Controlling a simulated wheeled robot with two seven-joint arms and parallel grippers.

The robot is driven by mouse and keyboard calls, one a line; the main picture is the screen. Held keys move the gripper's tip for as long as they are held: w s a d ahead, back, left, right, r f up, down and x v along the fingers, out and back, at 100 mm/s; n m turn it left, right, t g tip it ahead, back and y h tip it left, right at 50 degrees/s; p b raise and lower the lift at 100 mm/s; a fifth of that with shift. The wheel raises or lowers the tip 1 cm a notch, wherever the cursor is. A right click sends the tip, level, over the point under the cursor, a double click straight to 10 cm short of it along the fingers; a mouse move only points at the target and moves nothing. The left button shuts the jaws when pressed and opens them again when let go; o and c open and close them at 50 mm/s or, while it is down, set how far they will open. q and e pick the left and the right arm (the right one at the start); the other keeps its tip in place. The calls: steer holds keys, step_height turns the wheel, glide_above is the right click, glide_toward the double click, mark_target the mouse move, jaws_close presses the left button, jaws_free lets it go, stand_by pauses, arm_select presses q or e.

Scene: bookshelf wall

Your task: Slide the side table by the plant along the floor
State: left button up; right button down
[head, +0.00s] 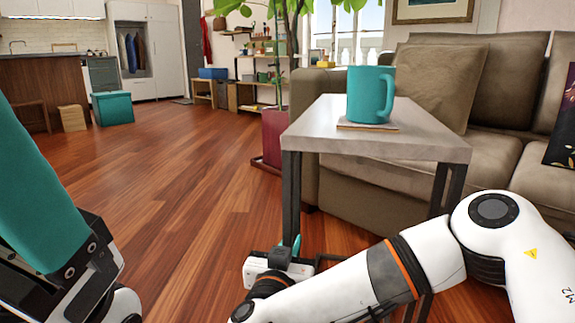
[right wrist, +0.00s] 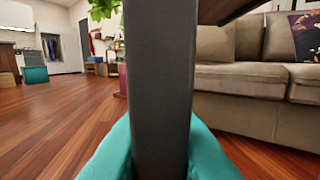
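The side table (head: 400,138) has a pale grey top and dark metal legs, and stands upright in front of the sofa. A teal mug (head: 370,94) stands on a coaster (head: 368,125) on its top. The plant (head: 283,45) in a dark red pot (head: 272,138) is just behind the table. My right gripper (head: 291,248) is low at the table's near left leg (head: 291,205). In the right wrist view the leg (right wrist: 162,90) stands between the teal fingers, which press against both sides. My left gripper (head: 40,200) shows only partly at the left edge, empty-looking, its opening hidden.
The beige sofa (head: 500,150) stands close behind and right of the table. Open wooden floor (head: 180,190) lies to the left. A teal box (head: 113,108) and low shelves (head: 262,95) are farther back.

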mark_target(295, 229)
steer(key=x, duration=0.5)
steer(key=shift+w+a+r, duration=0.15)
steer(key=shift+w, duration=0.15)
stand_by(0.4)
steer(key=shift+s+d, duration=0.2)
steer(key=shift+d, duration=1.05)
steer(key=c, duration=1.3)
jaws_free()
steer(key=shift+o, duration=0.3)
steer(key=shift+a, duration=0.1)
steer(key=shift+s, duration=0.1)
